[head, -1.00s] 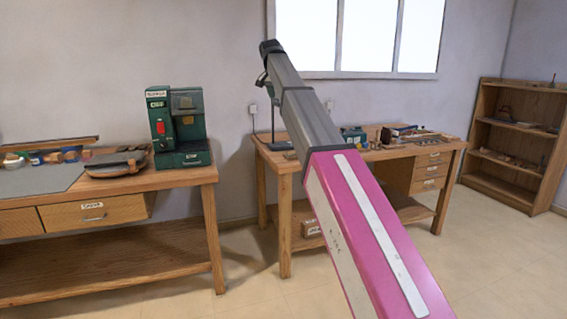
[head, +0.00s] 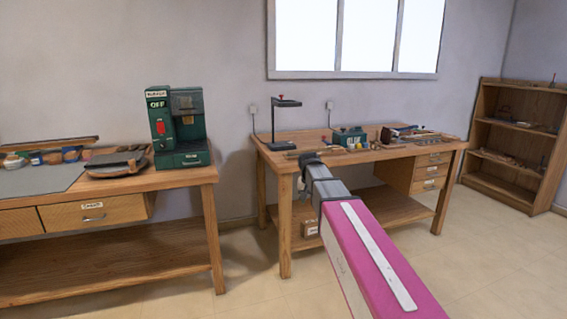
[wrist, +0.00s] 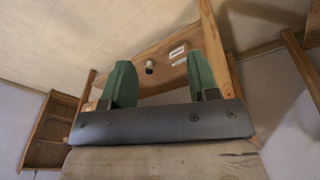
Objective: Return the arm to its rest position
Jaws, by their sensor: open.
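My arm reaches up from the lower right of the head view, with its far end in front of the right workbench (head: 345,152). I cannot make out my gripper's fingers in that view. In the wrist view my gripper (wrist: 158,66) shows two green fingers standing well apart, with nothing between them.
A left workbench (head: 130,184) carries a green machine (head: 178,127) marked OFF. The right bench holds a black lamp-like stand (head: 272,120), a small green box (head: 350,138) and tools. A wooden shelf (head: 490,185) stands far right. Floor between the benches is clear.

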